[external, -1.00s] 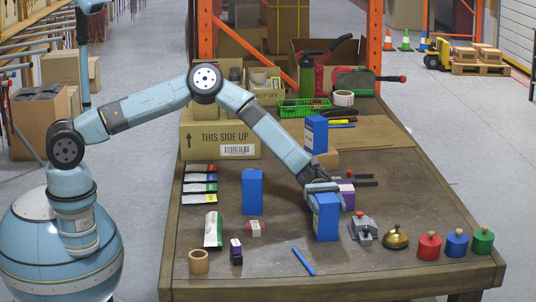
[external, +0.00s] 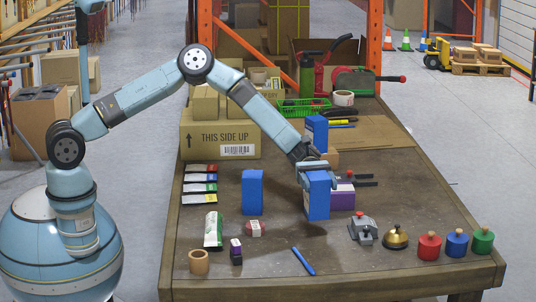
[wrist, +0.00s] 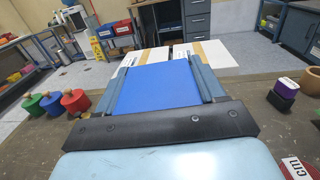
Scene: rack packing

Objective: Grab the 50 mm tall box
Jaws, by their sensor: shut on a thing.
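My gripper (external: 315,170) is shut on a blue box (external: 317,200), gripping its upper part. The box hangs upright and looks raised a little above the bench. In the wrist view the same blue box (wrist: 155,90) fills the space between the two fingers. A second, similar blue box (external: 252,192) stands on the bench to the left. A third blue box (external: 316,130) stands farther back, partly hidden by my arm. I cannot read the heights of the boxes.
A purple and white box (external: 342,196) stands right behind the held box. A grey device (external: 362,228), a brass bell (external: 395,237) and red, blue and green knobbed weights (external: 429,246) line the front right. A blue pen (external: 303,261) lies in front. Cartons (external: 220,138) stand at the back left.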

